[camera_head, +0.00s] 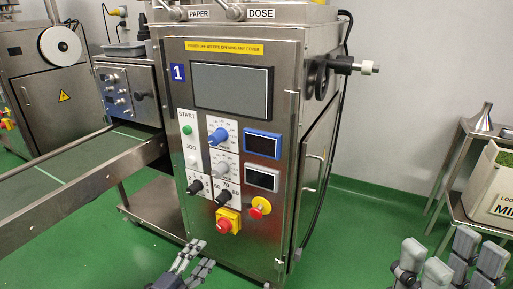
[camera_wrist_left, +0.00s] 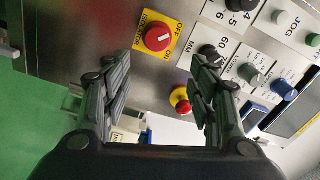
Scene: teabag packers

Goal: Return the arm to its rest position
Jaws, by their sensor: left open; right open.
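My left gripper (camera_head: 192,262) is at the bottom of the head view, low in front of the machine's panel. In the left wrist view its fingers (camera_wrist_left: 158,95) are spread apart with nothing between them that they touch. My right gripper (camera_head: 445,262) is at the bottom right of the head view, its grey fingers apart and empty over the green floor. The steel machine (camera_head: 240,130) marked 1 stands in front, with a red knob on a yellow plate (camera_head: 228,220), which also shows in the left wrist view (camera_wrist_left: 158,38).
The panel carries a red emergency button (camera_head: 260,207), a blue knob (camera_head: 217,136), a green start button (camera_head: 187,130) and black knobs. A conveyor (camera_head: 80,180) runs at left. A steel table (camera_head: 465,200) with a funnel (camera_head: 482,118) and a labelled bin (camera_head: 492,185) stands at right. Green floor lies between.

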